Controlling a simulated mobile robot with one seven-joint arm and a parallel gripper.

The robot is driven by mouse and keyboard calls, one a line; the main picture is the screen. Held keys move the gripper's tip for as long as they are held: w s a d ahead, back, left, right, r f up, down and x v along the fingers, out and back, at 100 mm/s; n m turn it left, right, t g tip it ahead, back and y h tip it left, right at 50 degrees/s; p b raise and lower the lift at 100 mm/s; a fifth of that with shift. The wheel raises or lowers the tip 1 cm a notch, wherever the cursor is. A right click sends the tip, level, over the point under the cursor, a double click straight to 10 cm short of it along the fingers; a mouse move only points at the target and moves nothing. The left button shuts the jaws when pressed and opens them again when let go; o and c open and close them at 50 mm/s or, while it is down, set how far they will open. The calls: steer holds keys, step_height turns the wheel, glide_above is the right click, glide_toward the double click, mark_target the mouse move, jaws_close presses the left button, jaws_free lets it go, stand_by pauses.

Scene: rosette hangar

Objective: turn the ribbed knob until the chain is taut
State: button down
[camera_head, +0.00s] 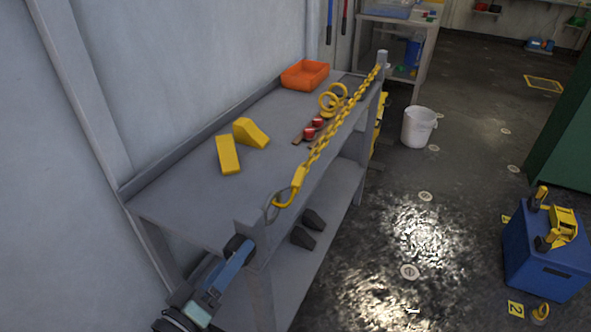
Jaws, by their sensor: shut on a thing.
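The ribbed knob (236,243) is a small dark piece low on the near corner post of the grey workbench (185,195); its ribs are too small to make out. My gripper (241,251), at the end of my blue arm, is shut on it, and the jaws and arm hide part of it. The yellow chain (318,150) runs along the bench's right edge from a yellow hook (285,201) by the near post to the far post (383,60). It looks close to straight; I cannot tell whether any slack is left.
Dark wedges (302,238) lie on the lower shelf.

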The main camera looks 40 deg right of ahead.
steer(key=m+b, duration=0.3)
steer(key=b, duration=0.2)
steer(key=shift+m, duration=0.3)
steer(key=shift+c, duration=1.4)
jaws_free()
steer(key=v, duration=0.7)
steer(key=shift+b, duration=0.3)
